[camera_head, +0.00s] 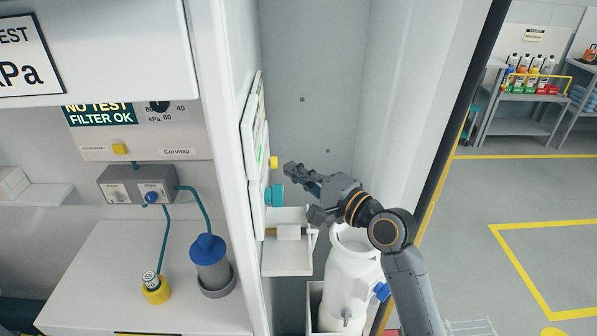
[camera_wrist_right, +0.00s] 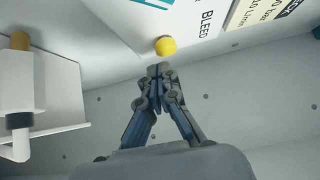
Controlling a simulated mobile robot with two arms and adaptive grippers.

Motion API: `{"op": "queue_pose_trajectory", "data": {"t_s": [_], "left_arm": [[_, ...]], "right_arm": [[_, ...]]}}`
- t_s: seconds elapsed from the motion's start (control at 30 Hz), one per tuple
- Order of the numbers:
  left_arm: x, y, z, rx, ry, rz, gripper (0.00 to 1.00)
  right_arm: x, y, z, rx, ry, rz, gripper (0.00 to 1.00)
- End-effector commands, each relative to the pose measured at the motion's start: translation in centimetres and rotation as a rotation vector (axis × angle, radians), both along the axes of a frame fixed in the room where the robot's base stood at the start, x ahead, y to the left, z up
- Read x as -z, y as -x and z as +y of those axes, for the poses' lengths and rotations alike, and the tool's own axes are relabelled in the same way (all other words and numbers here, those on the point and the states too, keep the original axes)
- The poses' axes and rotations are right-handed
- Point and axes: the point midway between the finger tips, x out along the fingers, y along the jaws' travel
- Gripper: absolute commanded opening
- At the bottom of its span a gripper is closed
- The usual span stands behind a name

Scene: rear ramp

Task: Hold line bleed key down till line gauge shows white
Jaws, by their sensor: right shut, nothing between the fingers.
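The yellow key (camera_head: 273,161) sticks out of a white panel (camera_head: 249,135) that I see nearly edge-on in the head view. In the right wrist view the yellow key (camera_wrist_right: 166,46) is a round knob beside the printed word BLEED. My right gripper (camera_head: 289,168) is shut and empty, with its tips just right of the key. In the wrist view its closed fingertips (camera_wrist_right: 159,68) point at the key, with a small gap showing. A thin green strip shows on the panel; I cannot tell whether it is the line gauge. My left gripper is out of view.
A teal knob (camera_head: 274,195) sits below the key. A small white shelf (camera_head: 287,262) and a white canister (camera_head: 350,275) stand below my right gripper. The bay's grey back wall (camera_head: 315,90) is bare. At left a bench holds a blue-capped cylinder (camera_head: 210,262).

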Motion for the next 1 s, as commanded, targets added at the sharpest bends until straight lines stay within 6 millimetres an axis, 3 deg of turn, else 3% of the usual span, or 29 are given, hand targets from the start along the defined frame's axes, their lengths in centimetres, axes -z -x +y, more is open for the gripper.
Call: {"op": "queue_pose_trajectory", "data": {"t_s": [0.27,1.0], "left_arm": [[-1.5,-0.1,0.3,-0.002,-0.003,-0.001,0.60],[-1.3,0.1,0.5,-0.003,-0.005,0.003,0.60]], "right_arm": [[-0.4,0.3,2.3,-0.003,-0.002,-0.002,0.00],[-0.2,0.5,2.5,-0.009,-0.002,-0.002,0.00]]}}
